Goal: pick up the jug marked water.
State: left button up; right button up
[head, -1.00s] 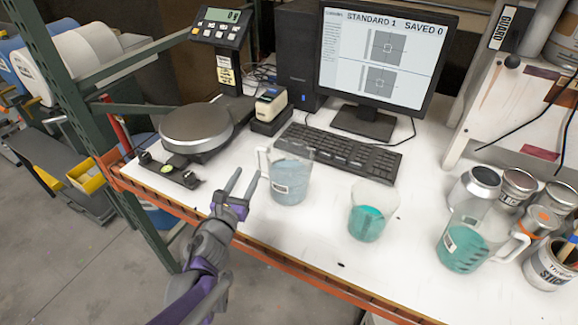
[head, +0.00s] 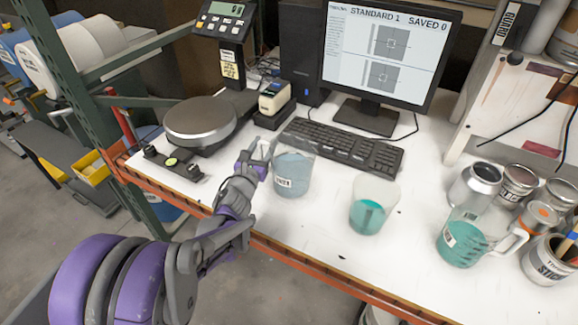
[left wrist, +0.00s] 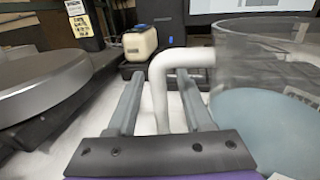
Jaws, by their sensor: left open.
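The clear jug (head: 293,172) with pale blue liquid and a small label stands upright on the white bench; the label's writing is too small to read surely. Its white handle (left wrist: 158,88) faces left. My left gripper (head: 257,157) is at that handle, open. In the left wrist view, the handle stands between the two grey fingers of the left gripper (left wrist: 161,85), with gaps at the sides. The jug body (left wrist: 262,95) is just right of the right finger. My right gripper is not in view.
A beaker with teal liquid (head: 370,208) and another handled jug (head: 468,238) stand to the right, near several cans. A scale (head: 200,120) is at left. A keyboard (head: 342,148) lies behind the jug.

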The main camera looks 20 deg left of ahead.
pick_arm(q)
grip_shut()
dwell(1.4)
